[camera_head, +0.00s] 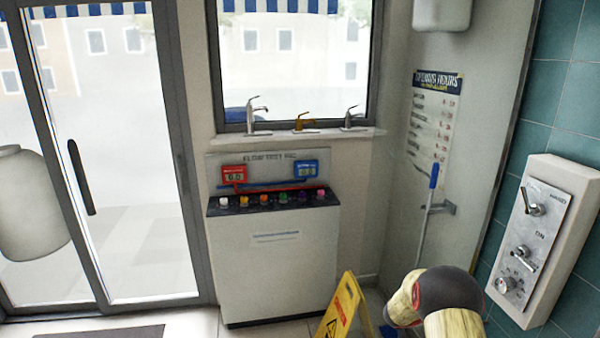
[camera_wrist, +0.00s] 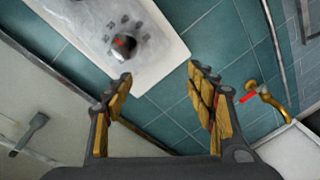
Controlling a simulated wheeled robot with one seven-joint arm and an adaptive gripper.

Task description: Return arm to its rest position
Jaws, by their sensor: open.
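My gripper (camera_wrist: 160,98) shows in the wrist view with its two yellow-padded fingers spread apart. It is open, and nothing is between the fingers. Past the fingertips is a white control panel (camera_wrist: 152,68) with a knob (camera_wrist: 124,46) that bears a red mark. In the head view, part of my arm shows at the bottom right, below the wall panel (camera_head: 539,262). My gripper itself cannot be made out in the head view. The panel there carries two lever switches and a round knob (camera_head: 506,285).
A yellow wet-floor sign (camera_head: 342,308) stands left of my arm. A blue-handled mop (camera_head: 431,195) leans in the corner behind it. A white test cabinet (camera_head: 275,262) stands under the window. A brass fitting (camera_wrist: 268,98) shows right of the fingers. Glass doors (camera_head: 125,150) are at left.

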